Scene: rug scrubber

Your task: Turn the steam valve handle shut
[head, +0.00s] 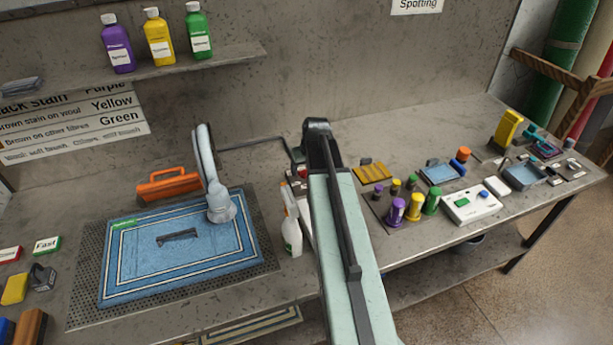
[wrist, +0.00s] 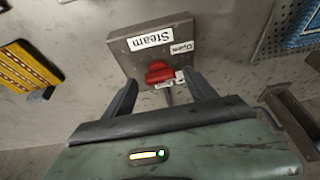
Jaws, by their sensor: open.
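The steam valve is a grey-brown block (wrist: 147,37) with a "Steam" label and a smaller label that seems to read "Open". Its red handle (wrist: 160,72) sticks out from the block's front face in the wrist view. My gripper (wrist: 162,85) is open, with one dark finger on each side of the red handle. The fingers look apart from the handle; I cannot tell the exact depth. In the head view my arm hides most of the valve, and the fingertips are not clear there.
A white spray bottle (head: 291,222) stands left of my arm. Farther left, a blue rug (head: 180,262) lies on a perforated mat (head: 88,300). Purple, yellow and green pots (head: 414,207) and a white box (head: 471,206) stand to the right. A yellow striped pad (wrist: 27,65) lies near the valve.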

